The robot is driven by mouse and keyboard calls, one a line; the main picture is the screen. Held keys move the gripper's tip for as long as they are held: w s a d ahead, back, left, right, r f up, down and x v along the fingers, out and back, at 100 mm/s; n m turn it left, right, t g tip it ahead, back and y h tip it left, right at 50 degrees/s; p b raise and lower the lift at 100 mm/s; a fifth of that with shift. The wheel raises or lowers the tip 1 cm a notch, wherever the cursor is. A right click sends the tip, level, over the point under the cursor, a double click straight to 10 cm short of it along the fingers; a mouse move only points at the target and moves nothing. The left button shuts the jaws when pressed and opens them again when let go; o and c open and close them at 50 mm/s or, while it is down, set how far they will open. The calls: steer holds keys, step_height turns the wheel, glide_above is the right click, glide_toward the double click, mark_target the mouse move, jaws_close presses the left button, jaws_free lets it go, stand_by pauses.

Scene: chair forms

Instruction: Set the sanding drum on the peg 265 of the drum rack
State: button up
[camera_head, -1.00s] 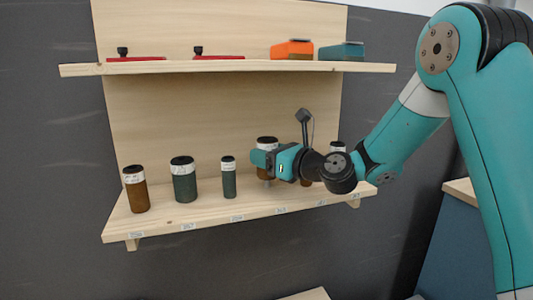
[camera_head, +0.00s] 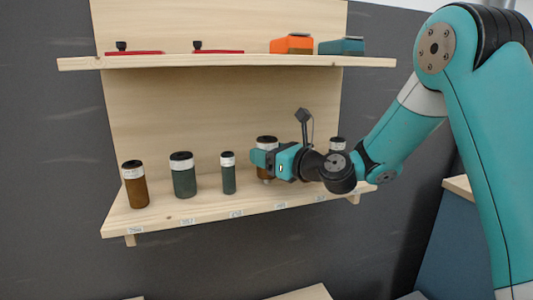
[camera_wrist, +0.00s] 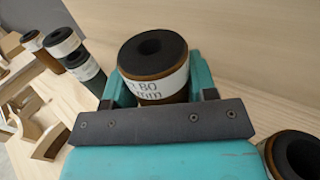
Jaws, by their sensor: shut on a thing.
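My gripper (camera_head: 266,161) is shut on a brown sanding drum (camera_head: 266,142) with a black top and a white label band. In the wrist view the drum (camera_wrist: 158,82) sits upright between the teal fingers (camera_wrist: 160,92), its hollow core showing; its label is partly readable, ending in "80 mm". The drum rack (camera_head: 160,215) is the lower wooden shelf, with small number labels along its front edge, too small to read surely. The drum is over the shelf, right of the middle. A small pale bit shows under it, perhaps a peg; the gripper hides most of its lower part.
A brown drum (camera_head: 134,186), a wide green drum (camera_head: 183,178) and a narrow green drum (camera_head: 228,175) stand to the left. Another drum (camera_head: 337,144) stands close on the right, partly behind my arm. The upper shelf (camera_head: 230,62) holds red, orange and teal tools.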

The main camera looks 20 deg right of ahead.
steer(key=shift+f+b, duration=0.55)
steer(key=shift+f, duration=0.35)
steer(key=o, duration=1.2)
steer(key=shift+c, duration=0.2)
steer(key=b+v, duration=0.6)
steer(key=v, duration=1.1)
steer(key=shift+s, duration=0.2)
steer(key=shift+d, duration=0.1)
